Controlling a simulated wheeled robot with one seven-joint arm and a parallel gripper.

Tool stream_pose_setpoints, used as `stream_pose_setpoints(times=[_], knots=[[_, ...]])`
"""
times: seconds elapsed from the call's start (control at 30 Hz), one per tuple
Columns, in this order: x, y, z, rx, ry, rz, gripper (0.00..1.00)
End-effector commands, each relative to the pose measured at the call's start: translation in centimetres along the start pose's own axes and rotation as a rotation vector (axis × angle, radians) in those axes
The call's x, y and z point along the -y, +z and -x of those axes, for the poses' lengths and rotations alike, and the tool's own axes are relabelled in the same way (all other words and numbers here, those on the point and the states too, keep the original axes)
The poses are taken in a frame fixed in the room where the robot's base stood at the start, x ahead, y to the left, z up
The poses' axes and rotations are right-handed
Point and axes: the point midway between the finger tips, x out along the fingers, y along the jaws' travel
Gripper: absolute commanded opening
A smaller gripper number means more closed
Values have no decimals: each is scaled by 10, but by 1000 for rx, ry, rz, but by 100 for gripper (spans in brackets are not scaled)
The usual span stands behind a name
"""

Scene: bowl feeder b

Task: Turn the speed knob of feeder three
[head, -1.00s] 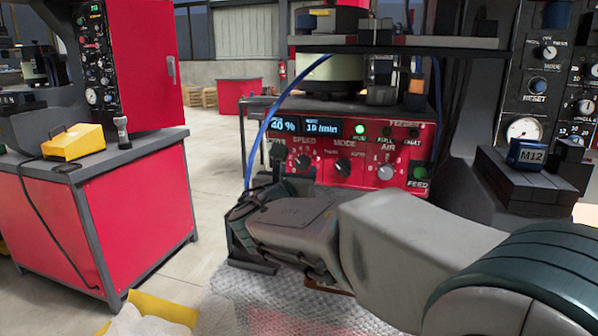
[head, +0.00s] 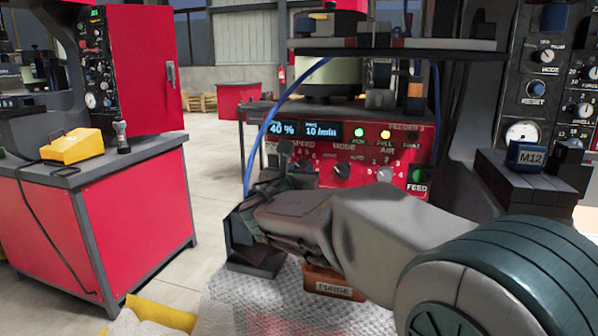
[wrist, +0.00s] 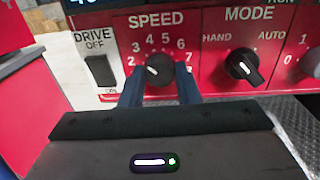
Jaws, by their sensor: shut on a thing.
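The speed knob (wrist: 159,70) is a round black dial on the red feeder panel (wrist: 215,45), below the word SPEED in the wrist view. Its white pointer mark faces up and left, near the low numbers of the scale. My gripper (wrist: 160,84) is shut on the knob, one finger on each side. In the head view my gripper (head: 288,172) covers the speed knob. The panel's displays (head: 303,131) read 40 % and 10 /min. The RUN lamp is green and the FULL lamp (head: 385,133) is lit yellow.
A DRIVE OFF switch (wrist: 100,70) sits left of the knob, and a MODE knob (wrist: 243,66) sits right. A blue hose (head: 262,135) arcs beside the panel. An orange PURGE box (head: 333,284) stands below my arm. An M12 block (head: 527,154) stands at right.

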Motion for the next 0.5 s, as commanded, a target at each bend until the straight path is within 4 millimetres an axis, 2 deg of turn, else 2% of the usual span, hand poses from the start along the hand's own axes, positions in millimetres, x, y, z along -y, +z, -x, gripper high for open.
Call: stream_pose_setpoints(times=[0.23, 0.5], knots=[[0, -4, 0, 5, 1, -83, 6], [0, -6, 0, 14, 0, -266, 6]])
